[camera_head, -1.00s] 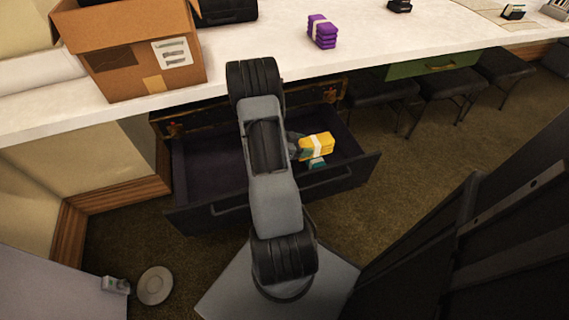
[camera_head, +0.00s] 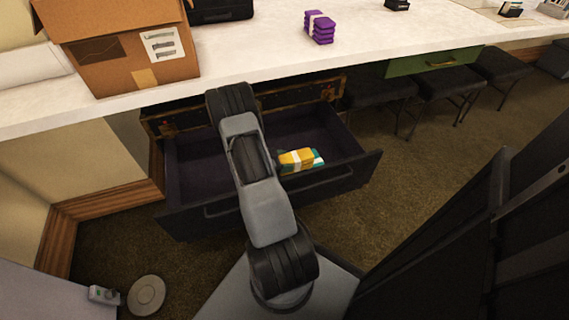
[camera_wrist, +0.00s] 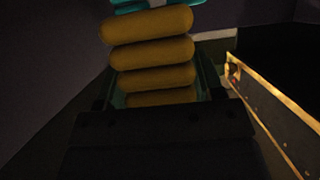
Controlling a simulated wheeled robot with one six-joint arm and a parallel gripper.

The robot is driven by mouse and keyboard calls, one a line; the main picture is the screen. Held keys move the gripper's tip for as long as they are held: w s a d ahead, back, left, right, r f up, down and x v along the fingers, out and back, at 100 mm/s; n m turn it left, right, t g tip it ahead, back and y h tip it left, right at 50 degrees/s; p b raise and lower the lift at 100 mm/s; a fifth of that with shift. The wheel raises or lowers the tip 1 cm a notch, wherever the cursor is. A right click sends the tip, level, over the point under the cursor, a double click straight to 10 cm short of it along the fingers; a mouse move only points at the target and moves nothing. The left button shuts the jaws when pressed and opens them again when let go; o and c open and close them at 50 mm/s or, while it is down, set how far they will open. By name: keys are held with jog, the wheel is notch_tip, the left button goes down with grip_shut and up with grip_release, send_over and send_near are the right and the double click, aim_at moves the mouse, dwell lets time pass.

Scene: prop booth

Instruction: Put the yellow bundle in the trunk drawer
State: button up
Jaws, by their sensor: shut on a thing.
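The yellow bundle (camera_head: 297,159) has a pale band and is inside the outline of the open trunk drawer (camera_head: 345,178), near its front right. In the wrist view the yellow bundle (camera_wrist: 152,52) shows as a stack of rolls between the fingers of my gripper (camera_wrist: 155,85), which is shut on it. A teal bundle (camera_head: 318,160) with a white band lies in the drawer just beside or under the yellow one. Its edge also shows at the top of the wrist view (camera_wrist: 135,6). My arm hides the middle of the drawer and my fingers in the head view.
The white counter (camera_head: 250,62) above the drawer holds a cardboard box (camera_head: 115,55), a dark case (camera_head: 221,8) and a purple bundle (camera_head: 319,27). Black stools (camera_head: 447,83) stand to the right. The drawer's left part looks empty.

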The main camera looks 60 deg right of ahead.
jog(key=o, duration=1)
jog(key=shift+o, duration=0.2)
jog(key=shift+r, duration=0.15)
jog(key=p+v, duration=0.4)
jog(key=v, duration=0.8)
